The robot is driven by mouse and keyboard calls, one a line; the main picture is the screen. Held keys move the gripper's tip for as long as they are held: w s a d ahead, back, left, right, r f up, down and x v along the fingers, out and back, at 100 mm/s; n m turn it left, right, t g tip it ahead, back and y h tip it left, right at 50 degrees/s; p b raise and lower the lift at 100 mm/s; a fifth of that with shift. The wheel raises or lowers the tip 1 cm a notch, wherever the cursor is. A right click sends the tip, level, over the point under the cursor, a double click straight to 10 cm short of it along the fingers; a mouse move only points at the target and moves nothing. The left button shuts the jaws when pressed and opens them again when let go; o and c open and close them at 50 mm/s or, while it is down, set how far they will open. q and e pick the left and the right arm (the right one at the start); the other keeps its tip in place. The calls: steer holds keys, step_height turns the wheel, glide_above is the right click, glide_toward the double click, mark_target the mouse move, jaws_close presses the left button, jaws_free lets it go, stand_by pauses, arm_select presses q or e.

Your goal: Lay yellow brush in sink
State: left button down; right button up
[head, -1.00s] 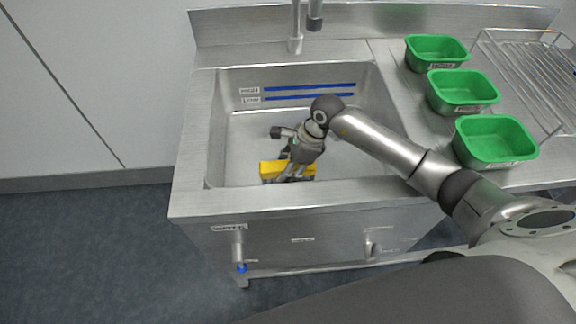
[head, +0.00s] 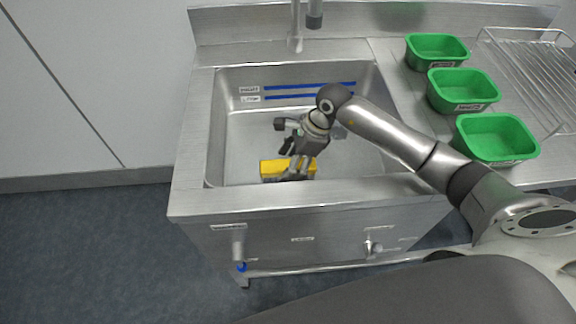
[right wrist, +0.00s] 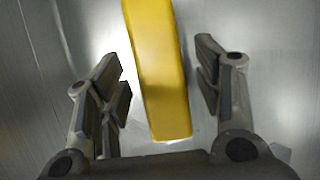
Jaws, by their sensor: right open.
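The yellow brush (head: 273,170) lies in the metal sink (head: 232,140), near its front wall. In the right wrist view the brush (right wrist: 158,70) shows as a long yellow block, running between and beyond the fingers. My right gripper (head: 297,172) is inside the sink, just above the brush. In the right wrist view my right gripper (right wrist: 165,85) is open, with a gap on both sides of the brush. The gripper covers part of the brush in the head view. My left gripper is not in view.
Several green tubs, the nearest one (head: 497,138), stand on the counter right of the sink. A wire rack (head: 530,70) is at the far right. A tap (head: 296,30) rises behind the sink. Blue strips (head: 310,88) mark its back wall.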

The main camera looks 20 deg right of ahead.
steer(key=b+v, duration=0.1)
steer(key=v, duration=0.8)
steer(key=shift+d+r, duration=0.15)
